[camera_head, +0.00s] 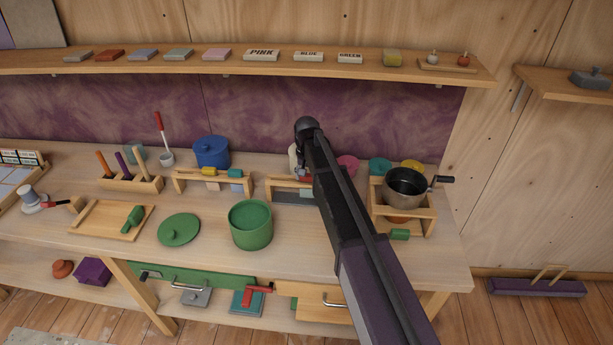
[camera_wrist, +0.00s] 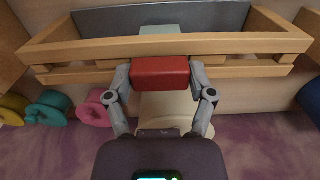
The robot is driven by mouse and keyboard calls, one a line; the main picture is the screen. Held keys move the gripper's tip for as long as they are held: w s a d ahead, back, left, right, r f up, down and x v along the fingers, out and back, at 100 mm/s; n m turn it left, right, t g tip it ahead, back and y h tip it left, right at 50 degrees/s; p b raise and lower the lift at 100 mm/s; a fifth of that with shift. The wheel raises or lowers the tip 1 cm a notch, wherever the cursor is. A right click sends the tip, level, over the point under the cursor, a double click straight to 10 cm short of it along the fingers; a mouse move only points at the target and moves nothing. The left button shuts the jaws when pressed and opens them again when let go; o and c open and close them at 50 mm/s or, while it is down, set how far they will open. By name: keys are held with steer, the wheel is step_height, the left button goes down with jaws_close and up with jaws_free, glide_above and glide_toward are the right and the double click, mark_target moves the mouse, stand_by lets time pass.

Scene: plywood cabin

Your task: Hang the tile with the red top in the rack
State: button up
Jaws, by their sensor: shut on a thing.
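My gripper (camera_wrist: 160,80) is shut on the red top (camera_wrist: 160,72) of the tile, one finger at each side. A pale grey-green piece (camera_wrist: 162,29), likely the tile's body, shows past the rack's bars in the wrist view. The wooden rack (camera_wrist: 100,48) lies right at the tile, with the red top overlapping a bar. I cannot tell whether the tile rests on the rack. In the head view the rack (camera_head: 280,182) stands on the bench, and my arm partly covers it; only a bit of red (camera_head: 303,177) shows at my gripper.
A similar rack (camera_head: 180,184) with yellow- and blue-topped pieces stands to the left. A green pot (camera_head: 250,226) is in front. A dark pot (camera_head: 404,184) in a wooden stand is at right. A cream object (camera_wrist: 178,112) is close behind my gripper, beside coloured spools (camera_wrist: 93,108).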

steer(key=o, duration=0.9)
steer(key=shift+r, duration=0.1)
